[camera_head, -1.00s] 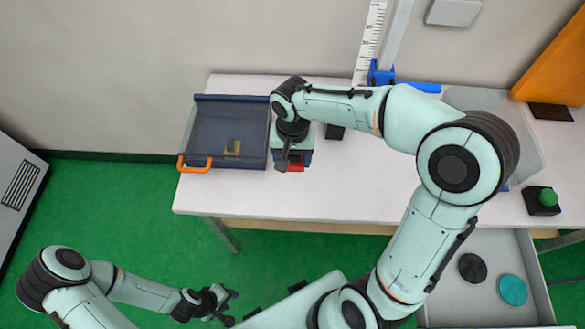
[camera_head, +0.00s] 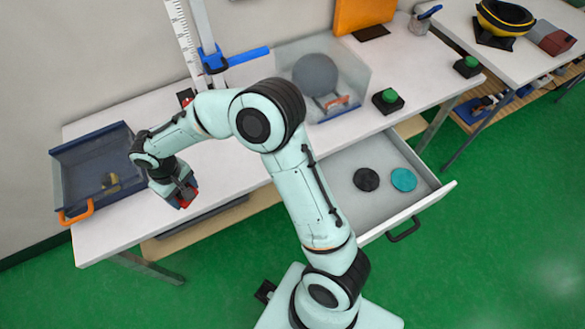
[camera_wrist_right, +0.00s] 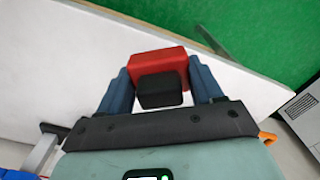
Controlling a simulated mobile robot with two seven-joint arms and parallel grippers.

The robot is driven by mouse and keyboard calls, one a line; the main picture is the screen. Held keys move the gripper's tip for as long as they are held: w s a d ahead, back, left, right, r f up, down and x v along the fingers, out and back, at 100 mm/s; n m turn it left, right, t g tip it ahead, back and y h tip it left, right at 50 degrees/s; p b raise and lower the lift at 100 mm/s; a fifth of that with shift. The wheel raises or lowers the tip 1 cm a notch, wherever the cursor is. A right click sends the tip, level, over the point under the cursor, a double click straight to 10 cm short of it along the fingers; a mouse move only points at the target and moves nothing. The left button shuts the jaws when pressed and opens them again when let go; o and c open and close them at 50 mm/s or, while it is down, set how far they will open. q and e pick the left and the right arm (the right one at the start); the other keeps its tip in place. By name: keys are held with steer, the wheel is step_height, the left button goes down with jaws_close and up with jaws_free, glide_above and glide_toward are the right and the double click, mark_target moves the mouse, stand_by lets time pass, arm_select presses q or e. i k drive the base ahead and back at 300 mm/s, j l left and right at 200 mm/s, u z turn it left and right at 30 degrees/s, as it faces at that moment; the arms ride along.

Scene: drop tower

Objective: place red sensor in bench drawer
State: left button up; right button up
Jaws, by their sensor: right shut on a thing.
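The red sensor (camera_head: 190,188) is a small red block with a black part. It is between the fingers of my right gripper (camera_head: 182,192), by the bench's front edge in the head view. In the right wrist view the sensor (camera_wrist_right: 165,62) is clamped between the two blue-grey fingers of the gripper (camera_wrist_right: 160,85). The bench drawer (camera_head: 345,205) is pulled open below the bench top, to the right of the gripper. A black disc (camera_head: 366,179) and a teal disc (camera_head: 404,180) lie in it. My left gripper is not in view.
A dark blue tray (camera_head: 75,170) with an orange handle holds a yellow piece at the bench's left end. A clear box (camera_head: 350,75) with a grey ball, a ruler post (camera_head: 204,30) and a green button (camera_head: 389,96) stand on the bench (camera_head: 240,165). The drawer's front part is clear.

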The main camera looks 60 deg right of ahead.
mark_target(374, 204)
steer(key=k+l, duration=1.35)
steer(key=k, duration=0.05)
